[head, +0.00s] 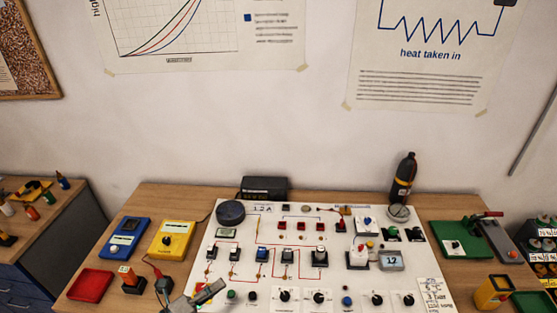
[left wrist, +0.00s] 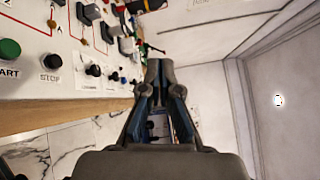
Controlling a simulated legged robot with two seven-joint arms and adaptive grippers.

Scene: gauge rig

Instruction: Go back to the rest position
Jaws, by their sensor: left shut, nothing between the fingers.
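My left gripper (head: 212,290) shows at the bottom of the head view, over the lower left edge of the white gauge panel (head: 330,217). It is shut and empty. In the left wrist view its fingers (left wrist: 160,72) meet at the tips, with the panel's switches and buttons to their left and beyond. Whether the gripper touches the panel cannot be told. My right gripper is in neither view.
The panel carries several knobs, switches and meters on a wooden table (head: 160,200). A blue meter (head: 124,238), a yellow meter (head: 172,240) and a red tray (head: 90,285) stand left. A dark bottle (head: 404,180) stands at the back; a green device (head: 462,240) is right.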

